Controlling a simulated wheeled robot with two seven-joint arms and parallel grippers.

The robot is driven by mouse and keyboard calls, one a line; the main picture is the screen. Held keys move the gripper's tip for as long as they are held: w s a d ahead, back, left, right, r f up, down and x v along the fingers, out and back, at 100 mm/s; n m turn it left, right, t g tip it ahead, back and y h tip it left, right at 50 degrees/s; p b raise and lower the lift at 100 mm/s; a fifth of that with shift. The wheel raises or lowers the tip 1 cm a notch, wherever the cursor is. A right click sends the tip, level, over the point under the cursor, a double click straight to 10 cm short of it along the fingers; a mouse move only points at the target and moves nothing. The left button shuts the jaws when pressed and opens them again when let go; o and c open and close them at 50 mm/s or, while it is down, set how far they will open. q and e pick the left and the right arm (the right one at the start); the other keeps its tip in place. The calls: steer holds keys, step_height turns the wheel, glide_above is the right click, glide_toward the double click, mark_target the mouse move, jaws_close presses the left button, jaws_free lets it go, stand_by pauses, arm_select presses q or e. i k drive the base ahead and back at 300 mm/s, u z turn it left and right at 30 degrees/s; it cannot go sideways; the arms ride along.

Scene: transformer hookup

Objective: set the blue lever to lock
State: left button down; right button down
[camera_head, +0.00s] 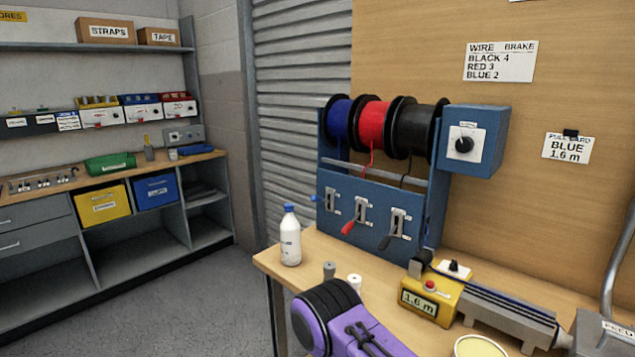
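The blue lever (317,198) is the leftmost of three levers on the front of a blue wire-spool rack (372,212). Its blue handle sticks out toward the left of its grey slot plate (332,203), higher than the other two handles. The lettering on the plate is too small to read. The red lever (349,227) and the black lever (386,242) slant down to the left. Neither gripper can be made out in this view.
Blue (339,120), red (372,124) and black (418,128) wire spools sit above the levers. A white bottle (290,240) stands left of the rack. A yellow measuring box (432,297) stands at front right. A purple and black part (340,320) covers the bottom middle.

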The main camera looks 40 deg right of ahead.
mark_target(315, 198)
steer(key=u, duration=0.05)
steer(key=i, duration=1)
steer(key=z, duration=2.55)
